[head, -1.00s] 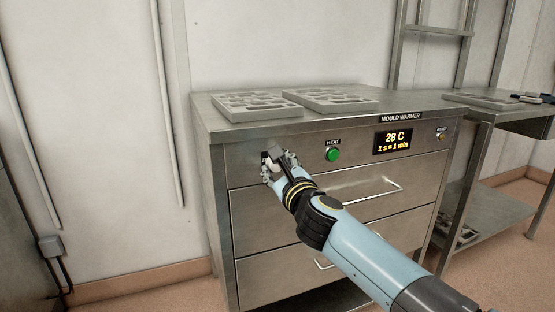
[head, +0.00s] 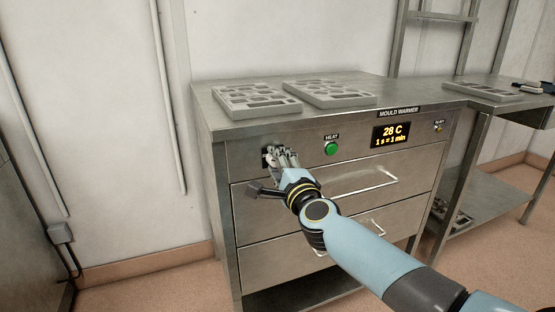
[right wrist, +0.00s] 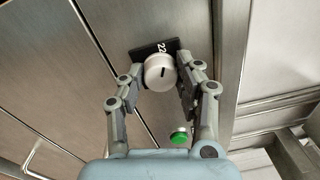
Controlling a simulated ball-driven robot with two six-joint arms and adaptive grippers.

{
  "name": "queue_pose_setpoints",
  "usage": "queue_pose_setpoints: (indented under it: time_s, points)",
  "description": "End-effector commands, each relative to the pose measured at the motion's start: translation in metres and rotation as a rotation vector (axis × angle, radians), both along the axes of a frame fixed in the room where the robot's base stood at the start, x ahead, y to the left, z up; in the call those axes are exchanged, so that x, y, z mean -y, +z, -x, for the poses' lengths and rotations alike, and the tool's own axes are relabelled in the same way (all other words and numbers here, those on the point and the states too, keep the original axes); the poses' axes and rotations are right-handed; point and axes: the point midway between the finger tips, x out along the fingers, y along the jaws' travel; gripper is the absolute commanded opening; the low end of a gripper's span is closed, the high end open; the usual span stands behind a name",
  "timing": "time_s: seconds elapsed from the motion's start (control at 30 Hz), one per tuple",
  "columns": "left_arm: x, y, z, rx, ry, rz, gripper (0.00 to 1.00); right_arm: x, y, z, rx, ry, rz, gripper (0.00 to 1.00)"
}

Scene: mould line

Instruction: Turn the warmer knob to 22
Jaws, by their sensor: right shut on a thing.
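The warmer knob (right wrist: 158,76) is white and round with a short dark mark on its face. It sits on a black plate (right wrist: 145,52) where "22" is printed; the mark points roughly toward that number. My right gripper (right wrist: 161,80) has its fingers closed on both sides of the knob. In the head view my right gripper (head: 281,158) is at the upper left of the warmer front and hides most of the knob. The display (head: 391,135) on the mould warmer (head: 240,150) reads 28 C. My left gripper is not in view.
A green HEAT button (head: 331,148) is right of the knob; it also shows in the right wrist view (right wrist: 179,138). A drawer handle (head: 362,187) lies below. Grey moulds (head: 258,102) lie on top. A side table (head: 500,100) stands at right.

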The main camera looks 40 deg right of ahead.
Motion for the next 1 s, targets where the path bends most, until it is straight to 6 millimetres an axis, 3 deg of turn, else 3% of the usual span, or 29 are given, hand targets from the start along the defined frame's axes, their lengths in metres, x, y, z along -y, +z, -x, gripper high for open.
queue_pose_setpoints:
  time_s: [0.73, 0.77, 0.9, 1.0]
  points:
    - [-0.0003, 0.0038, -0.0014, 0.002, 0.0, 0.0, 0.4, -0.0004, -0.0022, 0.0006, -0.024, 0.001, 0.085, 0.01]
    - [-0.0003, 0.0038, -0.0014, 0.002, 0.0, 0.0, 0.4, -0.0003, -0.0023, 0.0007, -0.024, 0.001, 0.085, 0.36]
    - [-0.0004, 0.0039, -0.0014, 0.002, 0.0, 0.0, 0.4, -0.0002, -0.0018, 0.0006, -0.023, 0.001, 0.084, 0.54]
    - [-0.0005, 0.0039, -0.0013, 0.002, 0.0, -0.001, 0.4, -0.0002, -0.0012, 0.0003, -0.022, 0.0, 0.084, 0.57]
